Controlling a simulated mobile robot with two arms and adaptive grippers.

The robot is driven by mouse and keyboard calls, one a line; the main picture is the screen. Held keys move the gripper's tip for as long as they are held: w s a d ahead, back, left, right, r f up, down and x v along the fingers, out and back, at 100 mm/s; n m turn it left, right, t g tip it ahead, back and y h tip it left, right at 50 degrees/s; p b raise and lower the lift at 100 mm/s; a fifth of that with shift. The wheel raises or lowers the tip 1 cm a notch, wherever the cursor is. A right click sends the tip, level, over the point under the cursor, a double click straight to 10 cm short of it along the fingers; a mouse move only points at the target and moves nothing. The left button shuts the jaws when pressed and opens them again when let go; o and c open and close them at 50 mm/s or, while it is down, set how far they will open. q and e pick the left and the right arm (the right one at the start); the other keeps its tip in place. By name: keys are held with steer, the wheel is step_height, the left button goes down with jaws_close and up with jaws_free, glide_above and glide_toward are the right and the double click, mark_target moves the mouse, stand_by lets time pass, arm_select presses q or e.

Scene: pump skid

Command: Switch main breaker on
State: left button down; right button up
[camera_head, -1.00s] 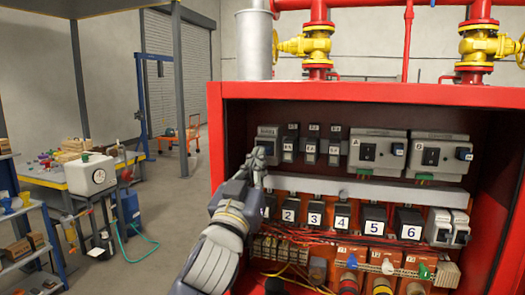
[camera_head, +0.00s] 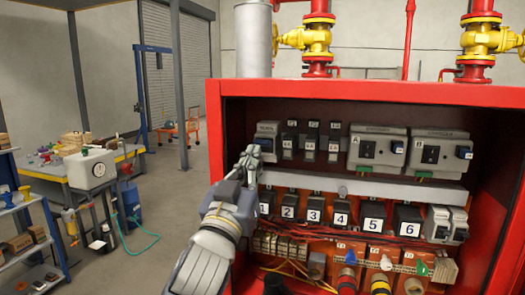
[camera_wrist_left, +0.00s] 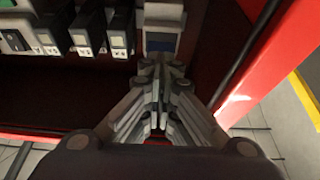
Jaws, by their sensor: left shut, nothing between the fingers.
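A grey breaker (camera_head: 267,130) with a dark face sits at the far left of the top row in the red cabinet (camera_head: 360,91); its label is too small to read. In the left wrist view this breaker (camera_wrist_left: 163,14) shows at the top, with a blue part on its lower half. My left gripper (camera_head: 249,153) is shut and empty, with its fingertips just in front of and below the breaker. In the wrist view the closed fingers (camera_wrist_left: 160,66) point at it; whether they touch cannot be told. The lever position is unclear. My right gripper is not in view.
Small breakers (camera_head: 311,142) stand right of it, then two larger grey units (camera_head: 378,148). A grey rail (camera_head: 350,187) runs below, above numbered black blocks (camera_head: 374,218). The cabinet's red left edge is close to my left arm. Open floor lies left of the cabinet.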

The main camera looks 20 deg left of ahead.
arm_select(q)
steer(key=shift+s+a+f, duration=0.1)
steer(key=shift+s, duration=1.85)
